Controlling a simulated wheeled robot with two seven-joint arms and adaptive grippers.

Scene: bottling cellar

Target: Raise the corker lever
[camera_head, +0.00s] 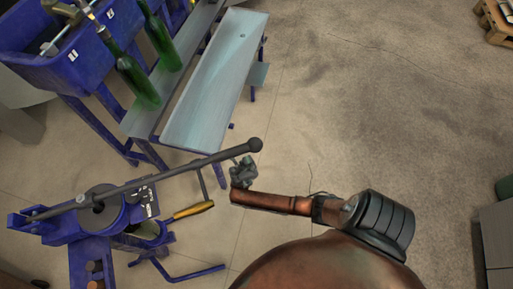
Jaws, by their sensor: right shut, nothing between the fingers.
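The blue corker (93,220) stands at the lower left. My right gripper (244,163) is shut and empty, right by the lever's end, just below the knob in the picture. I cannot tell whether it touches the lever. A yellow-orange handle (193,210) sticks out from the corker below the lever. My left gripper is not in view.
A blue filler trough (60,65) with green bottles (138,82) stands at the upper left. A pale sloping bench (220,80) is beside it. Open floor (370,110) lies to the right. A pallet (497,22) and a grey cabinet (496,240) are at the right edge.

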